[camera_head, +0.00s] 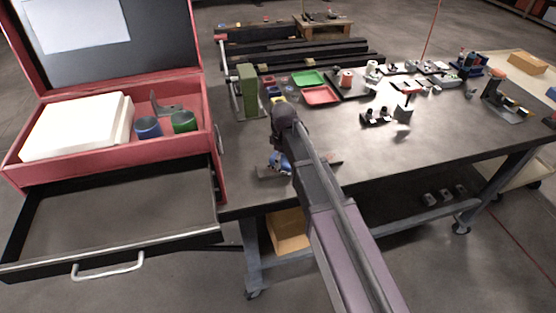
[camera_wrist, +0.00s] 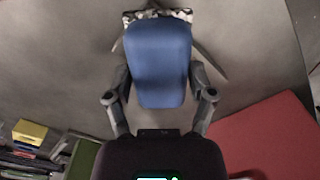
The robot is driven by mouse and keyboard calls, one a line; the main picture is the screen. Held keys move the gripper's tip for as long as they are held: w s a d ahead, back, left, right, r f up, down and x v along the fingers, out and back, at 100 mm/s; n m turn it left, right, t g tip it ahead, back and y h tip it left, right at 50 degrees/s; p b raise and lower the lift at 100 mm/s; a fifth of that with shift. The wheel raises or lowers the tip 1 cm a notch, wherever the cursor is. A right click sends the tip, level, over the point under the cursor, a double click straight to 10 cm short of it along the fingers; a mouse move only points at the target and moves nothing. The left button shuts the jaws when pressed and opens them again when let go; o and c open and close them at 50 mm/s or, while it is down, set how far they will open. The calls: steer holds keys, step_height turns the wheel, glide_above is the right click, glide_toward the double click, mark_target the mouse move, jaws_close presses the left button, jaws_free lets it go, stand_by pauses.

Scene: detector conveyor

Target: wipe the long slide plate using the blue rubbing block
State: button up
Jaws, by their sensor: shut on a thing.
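My gripper (camera_wrist: 159,96) is shut on the blue rubbing block (camera_wrist: 158,60), with a finger on each side of it. A black-and-white patterned piece shows at the block's far end in the wrist view. In the head view the blue block (camera_head: 276,159) is partly hidden by my arm, near the table's front left edge. A long thin grey-brown plate (camera_head: 328,161), which looks like the slide plate, lies by the block, its middle hidden behind my arm. Whether the block touches the plate I cannot tell.
A red toolbox (camera_head: 218,160) with an open drawer (camera_head: 120,205) stands at left, close to the table. Green (camera_head: 309,78) and red (camera_head: 320,95) trays and several small parts lie farther back. The table (camera_head: 400,150) right of my arm is largely clear in front.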

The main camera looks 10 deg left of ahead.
mark_target(266, 170)
steer(key=shift+w+d, duration=0.2)
steer(key=shift+d, duration=0.25)
steer(key=shift+a, duration=0.1)
stand_by(0.4)
steer(key=shift+s+a+f, duration=0.1)
steer(key=shift+s+a, duration=0.35)
steer(key=shift+a, duration=0.3)
steer(key=shift+s+a, duration=0.4)
steer(key=shift+a, duration=0.3)
steer(key=shift+a, duration=0.1)
steer(key=shift+s+a, duration=0.4)
steer(key=shift+a, duration=0.35)
steer(key=shift+s+a, duration=0.35)
steer(key=shift+a, duration=0.4)
steer(key=shift+r, duration=0.2)
step_height(266, 170, up, 6)
steer(key=p, duration=0.6)
